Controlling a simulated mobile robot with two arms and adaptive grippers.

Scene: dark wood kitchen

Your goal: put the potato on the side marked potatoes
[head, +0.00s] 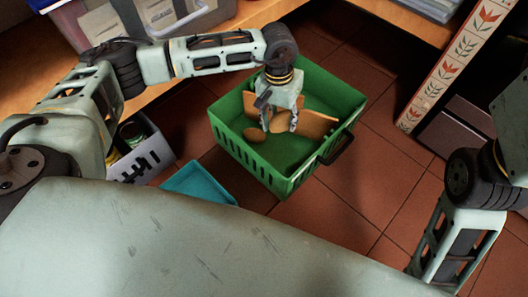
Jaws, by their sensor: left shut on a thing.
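A green crate (233,152) stands on the tiled floor. A tan divider board (316,123) stands inside it, behind and to the right of my gripper. My left gripper (280,126) reaches down into the crate and is shut on a brown potato (278,123). Whether this potato touches the crate floor cannot be told. Another brown potato (254,134) lies on the crate floor to its left, in front of the board. No marking for potatoes can be read. My right arm comes in at the right, but its gripper is out of view.
A grey basket (148,160) with things in it stands left of the crate. A teal tray (198,183) lies in front of it. A clear bin (160,14) sits on a wooden shelf behind. A patterned panel (448,75) stands at the right. Floor right of the crate is clear.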

